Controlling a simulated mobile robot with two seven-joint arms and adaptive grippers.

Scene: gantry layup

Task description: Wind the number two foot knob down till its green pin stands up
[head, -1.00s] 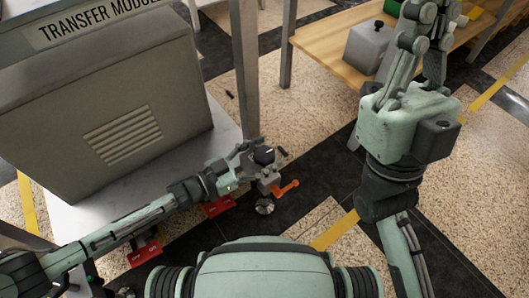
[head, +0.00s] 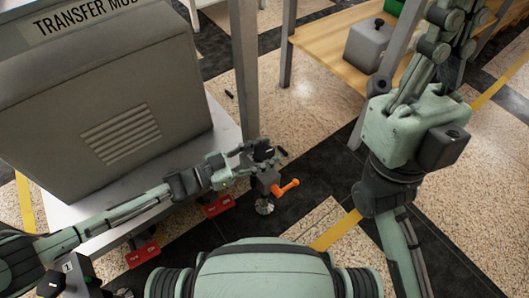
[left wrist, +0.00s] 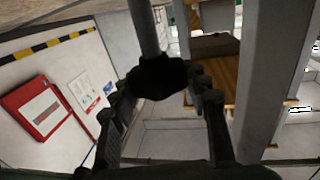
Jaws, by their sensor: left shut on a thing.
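My left gripper (head: 264,156) is at the table's front corner leg, low in the head view. It is shut on a dark knob (left wrist: 157,77), which sits between its fingers (left wrist: 160,105) in the left wrist view on a grey stem. Below it in the head view are a grey block with an orange lever (head: 287,187) and a round metal foot (head: 265,207). I see no green pin and cannot read a number at this knob. My right gripper (head: 461,22) is raised at the upper right; its fingertips are unclear.
The grey transfer module (head: 100,115) stands on a white table (head: 226,128). Red tags (head: 217,206) hang along its front edge. A wooden bench (head: 325,48) with a grey box (head: 368,45) is at the back. The speckled floor right of the foot is clear.

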